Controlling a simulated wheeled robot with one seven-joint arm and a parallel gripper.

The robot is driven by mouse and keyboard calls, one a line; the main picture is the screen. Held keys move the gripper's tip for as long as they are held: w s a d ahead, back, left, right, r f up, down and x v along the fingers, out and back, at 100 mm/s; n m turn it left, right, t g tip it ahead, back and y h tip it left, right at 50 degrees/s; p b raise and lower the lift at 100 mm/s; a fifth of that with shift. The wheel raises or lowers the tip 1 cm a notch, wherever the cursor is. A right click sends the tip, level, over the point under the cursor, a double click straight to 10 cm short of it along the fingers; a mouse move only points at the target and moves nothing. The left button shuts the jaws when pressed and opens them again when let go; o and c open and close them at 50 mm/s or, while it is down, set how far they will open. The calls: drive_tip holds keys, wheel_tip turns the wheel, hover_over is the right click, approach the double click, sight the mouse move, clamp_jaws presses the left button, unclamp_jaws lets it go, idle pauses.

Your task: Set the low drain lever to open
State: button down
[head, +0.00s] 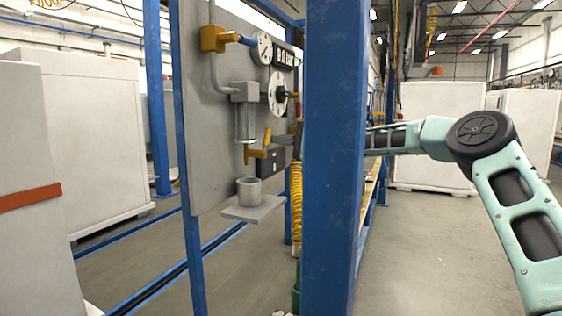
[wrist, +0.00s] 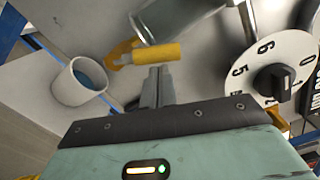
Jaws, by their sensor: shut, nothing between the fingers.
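The low drain lever (head: 267,137) is a yellow handle on a yellow valve body, below a clear sight cylinder (head: 244,122) on the grey panel. In the head view the handle points up. In the wrist view the lever (wrist: 152,53) lies across the picture just past my fingertips, beneath the cylinder's end. My gripper (wrist: 158,72) is shut and empty, its tips close to the lever; I cannot tell whether they touch. In the head view the blue post hides my gripper.
The blue post (head: 335,160) stands in front of my forearm. A numbered dial (wrist: 283,68) with a black knob is right of my fingers. A yellow upper valve (head: 214,39) with a blue handle, a gauge (head: 264,48) and a coiled yellow hose (head: 296,200) are nearby.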

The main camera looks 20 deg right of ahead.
drive_tip(key=shift+s+a+r+n+b, duration=0.2)
drive_tip(key=shift+n+b, duration=0.55)
drive_tip(key=shift+b, duration=0.2)
drive_tip(key=shift+s+a+r+n+b, duration=0.25)
drive_tip(key=shift+n+b, duration=0.45)
drive_tip(key=shift+b, duration=0.25)
drive_tip(key=shift+s+a+r+n+b, duration=0.2)
drive_tip(key=shift+n+b, duration=0.55)
drive_tip(key=shift+b, duration=0.2)
